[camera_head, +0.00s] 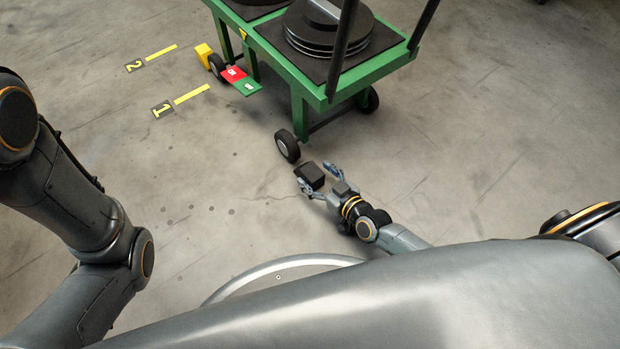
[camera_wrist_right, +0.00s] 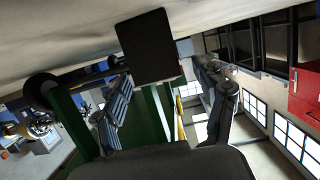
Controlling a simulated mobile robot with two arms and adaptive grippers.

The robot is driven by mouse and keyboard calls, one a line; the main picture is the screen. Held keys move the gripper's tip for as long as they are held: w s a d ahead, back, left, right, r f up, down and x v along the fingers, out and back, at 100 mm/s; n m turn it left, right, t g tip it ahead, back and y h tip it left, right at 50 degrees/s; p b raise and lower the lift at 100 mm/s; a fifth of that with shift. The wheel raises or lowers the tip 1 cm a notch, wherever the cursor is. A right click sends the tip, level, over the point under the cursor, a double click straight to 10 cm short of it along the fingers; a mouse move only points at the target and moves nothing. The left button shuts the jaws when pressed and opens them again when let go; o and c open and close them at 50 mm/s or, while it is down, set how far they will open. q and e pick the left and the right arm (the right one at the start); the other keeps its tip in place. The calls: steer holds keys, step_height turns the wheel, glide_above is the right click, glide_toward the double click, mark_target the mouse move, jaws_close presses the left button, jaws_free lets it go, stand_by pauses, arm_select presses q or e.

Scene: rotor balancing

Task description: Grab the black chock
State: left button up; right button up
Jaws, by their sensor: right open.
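The black chock (camera_head: 311,174) is on the floor just in front of the near wheel (camera_head: 287,146) of the green cart. In the right wrist view the chock (camera_wrist_right: 150,45) is a dark block ahead of the fingertips, between their lines. My right gripper (camera_head: 316,178) is open, with its two fingers spread toward the chock. In the right wrist view the fingers of this gripper (camera_wrist_right: 164,100) stand apart with nothing clasped between them. I cannot tell whether a finger touches the chock. My left arm shows at the left, but its gripper is out of view.
The green cart (camera_head: 280,72) carries dark round discs (camera_head: 335,38). A yellow block (camera_head: 203,54) sits by its far wheel, near a red and green plate (camera_head: 236,80). Yellow floor marks (camera_head: 192,94) lie left of the cart. The floor between my left arm and the cart is clear.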

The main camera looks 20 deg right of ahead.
steer(key=shift+w+a+f, duration=0.25)
steer(key=shift+w, duration=0.4)
steer(key=c, duration=1.3)
steer(key=shift+r, duration=0.1)
jaws_close()
